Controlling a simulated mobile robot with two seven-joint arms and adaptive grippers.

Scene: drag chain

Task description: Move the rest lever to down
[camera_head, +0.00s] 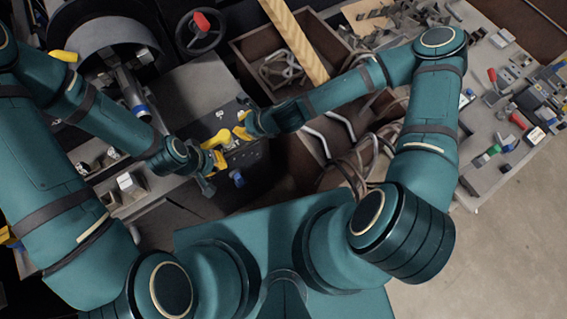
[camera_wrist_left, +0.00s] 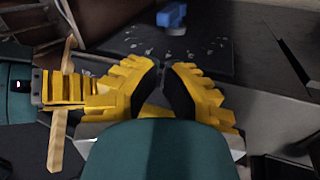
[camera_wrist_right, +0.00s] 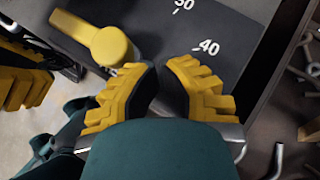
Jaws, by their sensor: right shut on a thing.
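A yellow lever (camera_wrist_right: 95,37) with a rounded end lies on the dark, numbered panel in the right wrist view; I take it for the rest lever. My right gripper (camera_head: 238,132) is close beside it, and its left finger overlaps the rounded end in the right wrist view (camera_wrist_right: 160,72). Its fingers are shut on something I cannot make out. My left gripper (camera_head: 211,164) is just below and left of the right one. Its fingertips nearly meet in the left wrist view (camera_wrist_left: 163,70), with nothing visible between them.
A blue knob (camera_head: 237,178) is on the dark panel near both grippers; it also shows in the left wrist view (camera_wrist_left: 172,17). A bin (camera_head: 250,48) holding metal parts stands behind. A cluttered table (camera_head: 480,120) is at the right. The grippers have little room between them.

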